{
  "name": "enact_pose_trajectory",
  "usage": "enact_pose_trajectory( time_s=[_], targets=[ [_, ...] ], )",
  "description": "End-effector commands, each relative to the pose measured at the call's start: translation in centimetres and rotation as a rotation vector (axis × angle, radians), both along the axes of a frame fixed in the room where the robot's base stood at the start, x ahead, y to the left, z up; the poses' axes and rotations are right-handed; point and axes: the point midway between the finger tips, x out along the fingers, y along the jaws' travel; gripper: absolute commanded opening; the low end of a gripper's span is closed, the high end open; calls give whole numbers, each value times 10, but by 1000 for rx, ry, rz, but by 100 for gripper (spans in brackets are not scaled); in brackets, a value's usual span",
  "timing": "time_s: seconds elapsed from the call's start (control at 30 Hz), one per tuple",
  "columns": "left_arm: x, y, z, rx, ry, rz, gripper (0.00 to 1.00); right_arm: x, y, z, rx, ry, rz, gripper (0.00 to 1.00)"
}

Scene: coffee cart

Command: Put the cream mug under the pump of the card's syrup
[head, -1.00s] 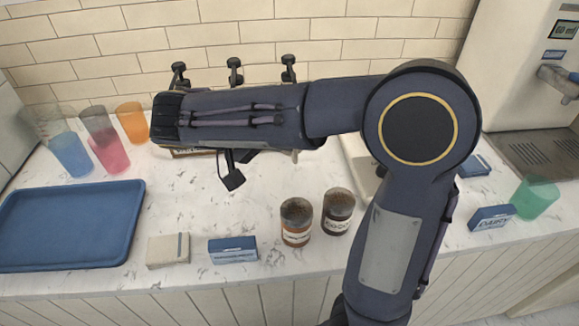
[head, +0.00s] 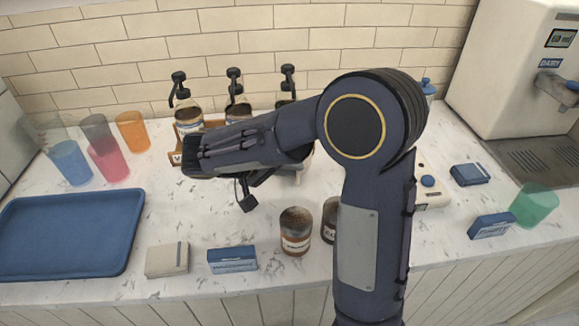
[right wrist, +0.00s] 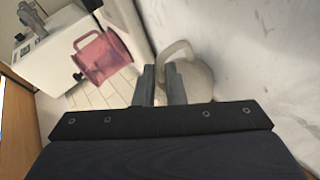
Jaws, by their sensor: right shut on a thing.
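The cream mug (right wrist: 192,80) shows in the right wrist view, with its handle at the fingertips. My right gripper (right wrist: 160,85) is shut on this handle. In the head view my right arm hides the fingers and most of the space under it; a pale patch shows beside the forearm, but I cannot tell if it is the mug. Three syrup bottles with black pumps stand at the back: left (head: 188,115), middle (head: 237,108) and right (head: 288,84). I cannot tell which card names the syrup. My left gripper is not in view.
A blue tray (head: 70,235) lies at left, with coloured cups (head: 132,132) behind it. Two jars (head: 296,232) (head: 329,222), a beige box (head: 167,260) and a blue box (head: 232,260) are in front. A green cup (head: 534,205) stands at right beside a dispenser (head: 510,70).

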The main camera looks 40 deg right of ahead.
Motion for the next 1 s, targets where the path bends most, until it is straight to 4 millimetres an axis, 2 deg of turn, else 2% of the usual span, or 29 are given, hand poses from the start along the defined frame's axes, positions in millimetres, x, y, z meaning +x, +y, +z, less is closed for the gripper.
enact_pose_trajectory(
  time_s=[0.07,0.1,0.27,0.63,0.77,1.0],
  targets=[
    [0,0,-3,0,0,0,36,0,0,-3,-1,-1,0,0],
    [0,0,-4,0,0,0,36,0,0,-4,0,0,0,11],
    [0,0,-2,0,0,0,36,0,0,-2,0,0,0,32],
    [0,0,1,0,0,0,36,0,2,3,0,-1,1,32],
    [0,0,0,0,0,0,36,3,19,12,1,-3,4,32],
    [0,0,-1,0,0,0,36,8,63,40,1,-3,4,32]
  ],
)
